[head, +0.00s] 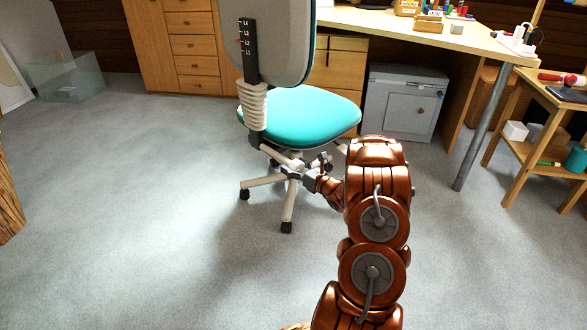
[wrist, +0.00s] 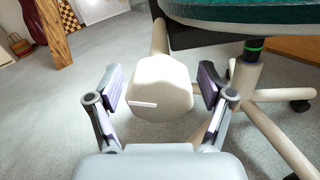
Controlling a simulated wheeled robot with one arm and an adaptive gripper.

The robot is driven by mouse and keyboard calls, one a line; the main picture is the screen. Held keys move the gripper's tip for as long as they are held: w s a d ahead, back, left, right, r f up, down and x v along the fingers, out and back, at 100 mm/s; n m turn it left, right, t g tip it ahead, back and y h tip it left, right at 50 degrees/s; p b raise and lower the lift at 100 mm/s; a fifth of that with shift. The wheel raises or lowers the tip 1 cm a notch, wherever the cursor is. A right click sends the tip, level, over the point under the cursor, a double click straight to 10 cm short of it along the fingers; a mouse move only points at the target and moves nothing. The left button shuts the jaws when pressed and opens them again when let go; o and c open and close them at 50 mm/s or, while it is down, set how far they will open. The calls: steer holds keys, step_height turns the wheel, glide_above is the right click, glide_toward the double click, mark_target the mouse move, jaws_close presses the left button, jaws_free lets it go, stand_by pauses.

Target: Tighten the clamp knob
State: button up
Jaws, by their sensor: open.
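The clamp knob (wrist: 165,85) is a cream, many-sided knob with a white line on its face. It fills the middle of the wrist view, below the underside of the office chair's teal seat (wrist: 250,12). A cream stem shows behind it. My gripper (wrist: 160,72) is open, with one finger on each side of the knob and a visible gap to both. In the head view the chair (head: 300,108) stands ahead, and my gripper (head: 316,177) is low beneath its seat. My arm partly covers that area, and the knob is too small to make out clearly there.
The chair's legs (head: 288,205) spread on casters around my gripper. A desk (head: 420,28) with a grey cabinet (head: 403,103) stands behind, and a wooden side table (head: 545,97) is at right. The grey floor (head: 130,200) at left is clear.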

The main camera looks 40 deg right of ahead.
steer(key=shift+w, duration=0.2)
steer(key=c, duration=1.2)
